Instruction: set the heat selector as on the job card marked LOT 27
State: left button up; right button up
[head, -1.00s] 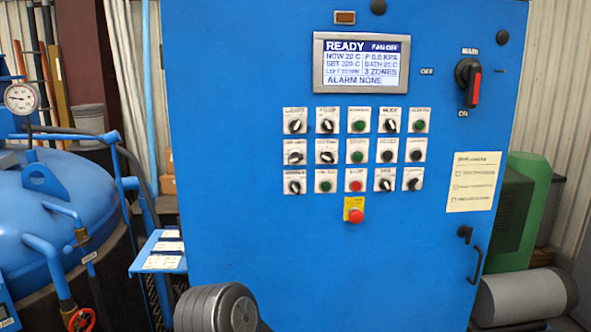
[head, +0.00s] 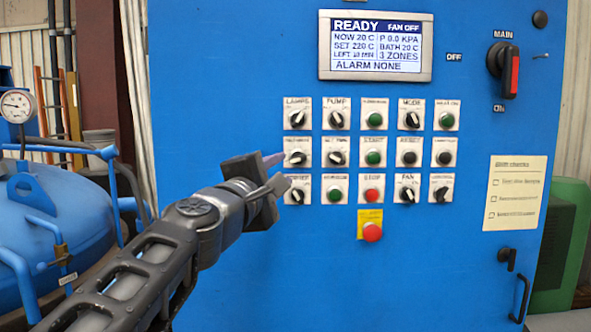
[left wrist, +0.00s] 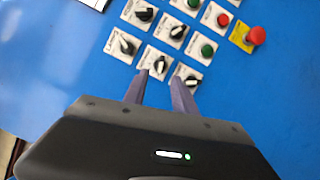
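The control panel (head: 250,60) carries rows of knobs and buttons. Their small labels are mostly blurred, so I cannot read which one is the heat selector. My left gripper (head: 279,171) is open and empty, close to the left-column knob of the middle row (head: 297,158). In the left wrist view, its two fingers (left wrist: 158,90) point at that same knob (left wrist: 158,66), with a gap between them. Contact cannot be made out. The bottom-left knob (left wrist: 192,82) lies beside the right finger. No job card marked LOT 27 is readable now. My right gripper is out of view.
A display (head: 376,45) reads READY, SET 220 C, ALARM NONE. A red emergency button (head: 372,232) sits below the rows. The MAIN switch (head: 504,70) and a paper checklist (head: 515,193) are at the right. A blue vessel (head: 60,225) with a gauge stands at the left.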

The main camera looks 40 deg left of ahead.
aim_at(296, 161)
pick_arm(q)
jog(key=shift+p+x, duration=0.4)
jog(key=shift+x, duration=3.55)
jog(key=shift+a+f, duration=0.1)
jog(key=shift+c, duration=0.2)
grip_shut()
